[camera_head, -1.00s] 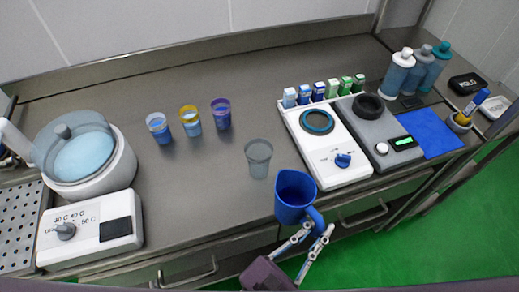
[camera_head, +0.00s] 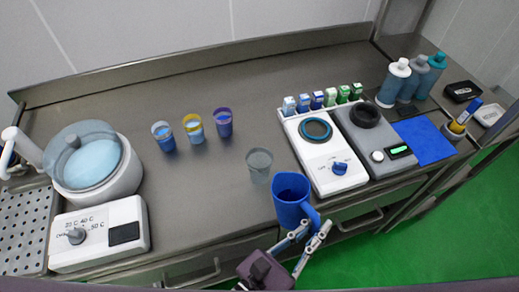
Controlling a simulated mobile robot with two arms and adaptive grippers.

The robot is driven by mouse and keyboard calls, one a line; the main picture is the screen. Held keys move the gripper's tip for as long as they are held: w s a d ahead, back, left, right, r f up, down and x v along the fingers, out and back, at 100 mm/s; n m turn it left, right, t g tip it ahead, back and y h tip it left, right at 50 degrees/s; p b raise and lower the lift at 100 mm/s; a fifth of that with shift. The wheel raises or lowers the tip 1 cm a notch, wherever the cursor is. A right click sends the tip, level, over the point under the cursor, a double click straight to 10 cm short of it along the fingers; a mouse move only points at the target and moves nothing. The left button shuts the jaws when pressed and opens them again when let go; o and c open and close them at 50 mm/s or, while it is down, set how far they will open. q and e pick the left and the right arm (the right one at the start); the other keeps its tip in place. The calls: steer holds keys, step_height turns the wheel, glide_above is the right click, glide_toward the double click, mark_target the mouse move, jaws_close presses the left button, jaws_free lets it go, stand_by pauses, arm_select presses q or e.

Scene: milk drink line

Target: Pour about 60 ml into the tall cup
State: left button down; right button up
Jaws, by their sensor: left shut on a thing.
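My left gripper (camera_head: 298,243) is shut on the handle of a blue jug (camera_head: 290,207). It holds the jug close to upright near the counter's front edge. The jug's inside looks dark blue, and I cannot tell how much liquid it holds. A grey see-through cup (camera_head: 259,165), likely the tall cup, stands upright on the counter just left of and behind the jug. The jug's rim is close to this cup, and no stream shows between them. My right gripper is not in view.
Three cups with blue contents (camera_head: 163,138) stand behind on the left. A lidded white pot (camera_head: 118,180) is at far left. A white stirrer plate (camera_head: 322,180) and grey scale (camera_head: 372,130) stand right, with small boxes and bottles (camera_head: 393,83) behind.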

mark_target(306, 205)
arm_select(q)
steer(key=w+r+n+p, duration=0.1)
steer(key=r+p, duration=0.1)
steer(key=w+a+r+n+p, duration=0.1)
steer(key=r+p, duration=0.1)
steer(key=w+a+r+n+p, duration=0.1)
steer(key=r+n+p, duration=0.1)
steer(key=shift+w+a+r+g, duration=0.15)
steer(key=shift+w+g, duration=0.15)
steer(key=shift+g, duration=0.1)
steer(key=shift+w+a+r+n+g+p, duration=0.15)
steer(key=shift+w+a+r+n+p, duration=0.15)
steer(key=shift+r+n+p, duration=0.35)
steer(key=shift+w+a+r+n+g+p, duration=0.15)
steer(key=shift+w+r+n+p, duration=0.35)
steer(key=shift+p, duration=0.25)
steer(key=shift+a+r+n+p, duration=0.1)
steer(key=shift+r+n+p, duration=0.15)
steer(key=shift+r+p, duration=0.2)
steer(key=shift+w+a+r+n+p, duration=0.2)
steer(key=shift+w+r+n+p, duration=0.2)
steer(key=shift+r, duration=0.1)
steer(key=shift+w+a+r+n+g+p, duration=0.4)
steer(key=shift+w+r+n, duration=0.1)
steer(key=shift+r, duration=0.1)
stand_by(0.7)
